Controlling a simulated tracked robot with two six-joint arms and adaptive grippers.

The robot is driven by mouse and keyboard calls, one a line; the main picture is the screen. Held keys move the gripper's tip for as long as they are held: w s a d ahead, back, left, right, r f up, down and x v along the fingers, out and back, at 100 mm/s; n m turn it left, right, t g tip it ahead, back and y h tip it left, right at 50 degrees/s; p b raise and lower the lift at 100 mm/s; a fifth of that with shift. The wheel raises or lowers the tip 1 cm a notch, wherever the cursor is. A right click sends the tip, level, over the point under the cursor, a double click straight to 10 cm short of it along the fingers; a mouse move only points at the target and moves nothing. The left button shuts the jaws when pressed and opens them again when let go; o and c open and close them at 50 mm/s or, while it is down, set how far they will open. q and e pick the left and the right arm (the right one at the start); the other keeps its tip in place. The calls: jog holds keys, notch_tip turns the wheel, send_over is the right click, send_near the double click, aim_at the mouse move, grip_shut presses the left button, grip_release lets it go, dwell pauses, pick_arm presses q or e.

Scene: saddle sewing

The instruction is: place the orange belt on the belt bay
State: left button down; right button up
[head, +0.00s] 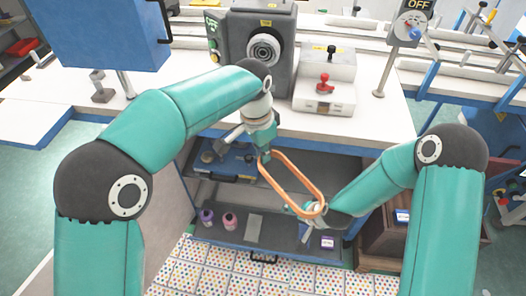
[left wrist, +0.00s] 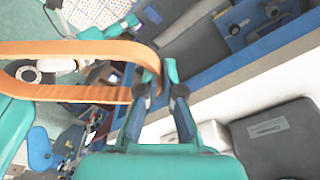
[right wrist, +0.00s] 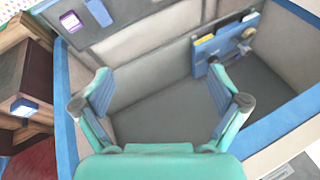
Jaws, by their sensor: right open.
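The orange belt (head: 324,203) is a long closed loop hanging tilted in front of the workbench. It also crosses the left of the left wrist view (left wrist: 75,48). My left gripper (head: 265,150) is shut on the belt's upper end; in the left wrist view (left wrist: 155,78) the loop's end lies between its fingertips. My right gripper (head: 308,212) shows by the belt's lower end, partly hidden; I cannot tell whether they touch. In the right wrist view (right wrist: 162,92) it is open and empty over a grey, blue-edged compartment (right wrist: 160,120). I cannot tell which place is the belt bay.
A sewing machine head (head: 263,48) and a control box with a red knob (head: 325,98) stand on the white bench (head: 360,122). Pink and purple spools (head: 229,220) stand on the lower grey shelf (head: 275,228). A blue box (head: 110,35) is at the upper left.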

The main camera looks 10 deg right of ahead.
pick_arm(q)
jog(key=w+a+f+n, duration=0.1)
jog(key=a+f+n, duration=0.2)
jog(key=a, duration=0.8)
jog(key=w+a+f+n, duration=0.1)
jog(key=a+f+n, duration=0.15)
jog(key=a, duration=0.75)
jog(key=s+a+f+n+y, duration=0.1)
jog(key=s+a+f+n, duration=0.3)
jog(key=f, duration=0.4)
jog(key=s+n, duration=0.1)
jog(key=n, duration=0.1)
jog(key=shift+s+f+n+t, duration=0.2)
jog(key=shift+n+t, duration=0.15)
jog(key=shift+t, duration=0.05)
pick_arm(e)
jog(key=s+a+f+n+g, duration=0.1)
jog(key=s+f+n+g, duration=0.1)
jog(key=s, duration=0.6)
jog(key=s+a+f+n+g+y, duration=0.1)
jog(key=s+a+f+n+g, duration=0.1)
jog(key=s, duration=0.6)
jog(key=shift+s+a+f, duration=0.3)
jog(key=shift+f, duration=0.5)
